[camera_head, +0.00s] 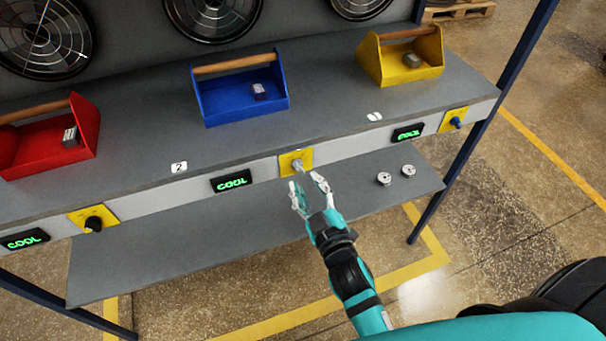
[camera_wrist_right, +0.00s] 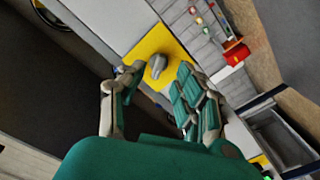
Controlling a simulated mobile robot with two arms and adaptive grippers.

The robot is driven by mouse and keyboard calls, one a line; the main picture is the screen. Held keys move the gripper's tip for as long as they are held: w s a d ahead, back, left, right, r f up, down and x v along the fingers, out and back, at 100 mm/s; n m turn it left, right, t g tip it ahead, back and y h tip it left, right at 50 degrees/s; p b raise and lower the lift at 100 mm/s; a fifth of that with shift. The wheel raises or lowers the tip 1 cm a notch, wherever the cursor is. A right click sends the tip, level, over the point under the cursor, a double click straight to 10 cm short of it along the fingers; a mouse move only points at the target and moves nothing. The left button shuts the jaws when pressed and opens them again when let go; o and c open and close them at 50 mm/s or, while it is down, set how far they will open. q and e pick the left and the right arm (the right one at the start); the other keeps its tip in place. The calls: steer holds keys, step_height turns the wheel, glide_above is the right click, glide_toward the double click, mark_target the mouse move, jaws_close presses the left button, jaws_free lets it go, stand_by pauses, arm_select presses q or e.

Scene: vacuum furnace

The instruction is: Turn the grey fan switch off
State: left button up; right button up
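The grey fan switch (camera_head: 297,165) sits on a yellow plate (camera_head: 284,166) at the front edge of the bench, in the middle of the head view. In the right wrist view the grey switch (camera_wrist_right: 156,66) is on its yellow plate (camera_wrist_right: 150,45), ahead of my fingertips. My right gripper (camera_head: 309,182) is open and empty, just in front of and slightly below the switch. In the wrist view its two fingers (camera_wrist_right: 159,77) stand apart on either side of the switch, and I cannot tell whether they touch it. My left gripper is not in view.
A black switch (camera_head: 94,223) and a blue switch (camera_head: 455,122) sit on other yellow plates. Green COOL displays (camera_head: 232,181) are beside the switches. Red (camera_head: 88,118), blue (camera_head: 218,102) and yellow (camera_head: 372,62) carriers stand on the bench. A lower shelf (camera_head: 240,222) holds small round parts (camera_head: 384,179).

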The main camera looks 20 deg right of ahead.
steer(key=shift+s, duration=1.6)
